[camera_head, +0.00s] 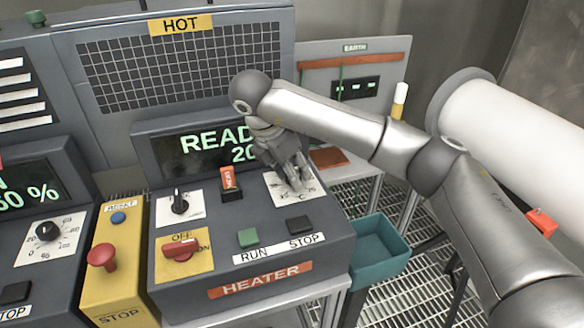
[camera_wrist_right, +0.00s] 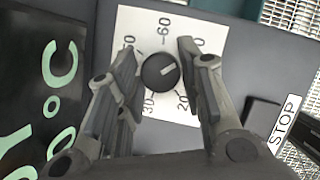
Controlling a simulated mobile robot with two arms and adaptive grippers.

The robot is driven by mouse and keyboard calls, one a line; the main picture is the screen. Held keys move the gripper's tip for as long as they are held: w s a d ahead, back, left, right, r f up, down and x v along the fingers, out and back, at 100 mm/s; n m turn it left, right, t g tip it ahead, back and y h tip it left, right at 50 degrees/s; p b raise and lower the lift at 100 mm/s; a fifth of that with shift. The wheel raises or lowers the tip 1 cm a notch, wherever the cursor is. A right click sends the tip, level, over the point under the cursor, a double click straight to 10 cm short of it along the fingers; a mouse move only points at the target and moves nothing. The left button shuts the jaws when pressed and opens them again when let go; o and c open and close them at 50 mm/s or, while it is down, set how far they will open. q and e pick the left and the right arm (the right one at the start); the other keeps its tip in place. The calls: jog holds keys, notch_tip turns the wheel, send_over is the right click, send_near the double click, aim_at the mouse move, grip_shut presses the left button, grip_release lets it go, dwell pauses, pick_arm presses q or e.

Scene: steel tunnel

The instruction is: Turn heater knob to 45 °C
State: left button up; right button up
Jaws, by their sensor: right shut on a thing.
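The heater (camera_head: 250,279) is a grey console with an orange label. Its temperature knob (camera_wrist_right: 159,72) is round and black, on a white scale plate (camera_wrist_right: 151,22) in the right wrist view. The white pointer line slants up and right, between the 60 mark and a partly covered mark ending in 0. My right gripper (camera_head: 297,176) reaches down over the plate and hides the knob in the head view. Its fingers (camera_wrist_right: 160,70) are shut on the knob from both sides. The heater display (camera_head: 205,145) is partly covered; READ and 20 show. My left gripper is out of view.
A black pointer knob (camera_head: 180,205), an orange-red rocker switch (camera_head: 228,178), a red OFF/ON switch (camera_head: 181,247), a green RUN button (camera_head: 248,238) and a black STOP button (camera_head: 301,224) share the panel. A teal bin (camera_head: 372,262) sits right. A yellow stop box (camera_head: 118,270) stands left.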

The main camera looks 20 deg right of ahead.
dwell(0.4)
jog(key=o, duration=1)
jog(key=v, duration=1.2)
